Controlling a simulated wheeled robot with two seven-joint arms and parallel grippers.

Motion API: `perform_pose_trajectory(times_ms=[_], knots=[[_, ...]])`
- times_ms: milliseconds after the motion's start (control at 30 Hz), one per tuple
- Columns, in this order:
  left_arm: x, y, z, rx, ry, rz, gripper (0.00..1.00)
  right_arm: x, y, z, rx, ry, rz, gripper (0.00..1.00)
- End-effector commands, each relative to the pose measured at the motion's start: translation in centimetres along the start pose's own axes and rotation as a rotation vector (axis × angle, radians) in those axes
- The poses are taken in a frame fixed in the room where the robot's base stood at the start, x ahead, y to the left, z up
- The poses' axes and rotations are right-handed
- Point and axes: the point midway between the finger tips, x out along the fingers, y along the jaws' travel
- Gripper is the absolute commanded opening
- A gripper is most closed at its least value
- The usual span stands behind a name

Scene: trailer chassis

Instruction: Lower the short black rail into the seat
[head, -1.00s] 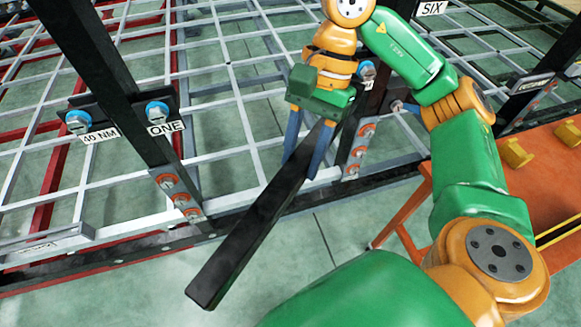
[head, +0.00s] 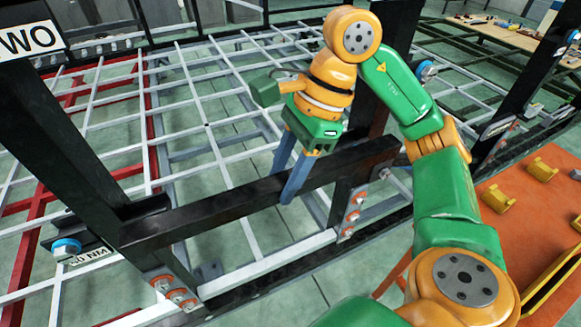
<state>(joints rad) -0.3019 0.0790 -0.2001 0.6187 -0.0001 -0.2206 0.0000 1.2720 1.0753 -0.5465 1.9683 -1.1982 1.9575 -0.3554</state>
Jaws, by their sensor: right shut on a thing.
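The short black rail (head: 220,205) lies nearly level across the gap between two black posts, its right end higher in the picture. My right gripper (head: 289,180) is shut on it right of its middle, with blue fingers pointing down around it. The rail's left end overlaps the left post (head: 75,135) near a dark bracket (head: 146,206). Its right end passes across the right post (head: 352,195). I cannot tell whether either end touches a post or rests in a seat. My left gripper is out of view.
Below the rail, plates with orange-ringed bolts (head: 352,208) join the posts to the chassis side beam. A grey and red grid frame (head: 205,125) lies behind. An orange table (head: 545,215) with yellow blocks stands at the right. A blue-collared bolt (head: 66,249) is at the left post.

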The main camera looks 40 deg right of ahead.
Motion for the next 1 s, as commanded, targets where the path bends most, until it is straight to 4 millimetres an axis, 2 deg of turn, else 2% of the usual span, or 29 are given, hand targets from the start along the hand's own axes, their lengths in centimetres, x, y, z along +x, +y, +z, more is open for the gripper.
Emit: perform_pose_trajectory(times_ms=[600,800,833,1000], knots=[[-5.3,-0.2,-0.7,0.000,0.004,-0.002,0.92,0.1,-9.2,0.1,0.002,0.000,0.002,0.00],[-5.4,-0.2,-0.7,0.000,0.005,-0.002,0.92,0.6,-12.1,-0.1,0.000,-0.001,0.000,0.00],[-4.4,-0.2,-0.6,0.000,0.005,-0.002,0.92,1.7,-12.0,-0.6,-0.002,0.002,0.001,0.00],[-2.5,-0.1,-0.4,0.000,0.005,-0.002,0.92,4.2,-12.0,-1.7,-0.001,0.002,0.000,0.00]])
